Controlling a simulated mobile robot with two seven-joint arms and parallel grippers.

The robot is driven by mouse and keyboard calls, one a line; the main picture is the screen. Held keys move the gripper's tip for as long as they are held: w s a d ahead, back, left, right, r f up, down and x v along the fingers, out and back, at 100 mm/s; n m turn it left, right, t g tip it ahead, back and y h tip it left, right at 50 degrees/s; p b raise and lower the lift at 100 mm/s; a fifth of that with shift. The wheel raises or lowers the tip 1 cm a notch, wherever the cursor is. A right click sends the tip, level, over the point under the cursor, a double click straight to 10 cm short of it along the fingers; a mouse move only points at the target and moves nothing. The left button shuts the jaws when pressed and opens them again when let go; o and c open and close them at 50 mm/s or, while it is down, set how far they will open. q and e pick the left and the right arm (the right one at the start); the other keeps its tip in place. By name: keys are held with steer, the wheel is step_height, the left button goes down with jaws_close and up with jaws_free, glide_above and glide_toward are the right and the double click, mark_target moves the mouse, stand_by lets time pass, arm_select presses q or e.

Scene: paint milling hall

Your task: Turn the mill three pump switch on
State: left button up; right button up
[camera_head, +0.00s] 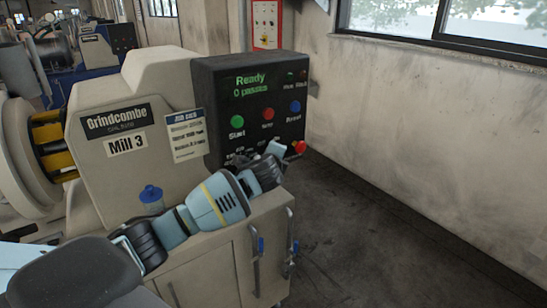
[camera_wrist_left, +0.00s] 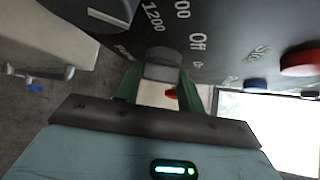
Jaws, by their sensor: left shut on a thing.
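The Mill 3 control box (camera_head: 215,100) is black, with a lit green "Ready, 0 passes" readout. My left gripper (camera_head: 285,150) is at the lower right of its face and hides part of the lower controls. In the left wrist view, the green fingers of my left gripper (camera_wrist_left: 161,88) are shut on a grey switch knob (camera_wrist_left: 162,64) on the panel. My right gripper is not in view.
Green, red and blue buttons (camera_head: 267,114) sit above my gripper, and a red knob (camera_head: 299,147) is close to its right. Clear floor (camera_head: 370,240) lies to the right.

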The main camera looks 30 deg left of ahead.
arm_select(q)
steer(key=shift+g, duration=0.3)
stand_by(0.4)
steer(key=o, duration=1)
steer(key=v, duration=0.7)
steer(key=shift+s+d+r, duration=0.15)
steer(key=shift+s+d, duration=0.05)
steer(key=shift+s, duration=0.15)
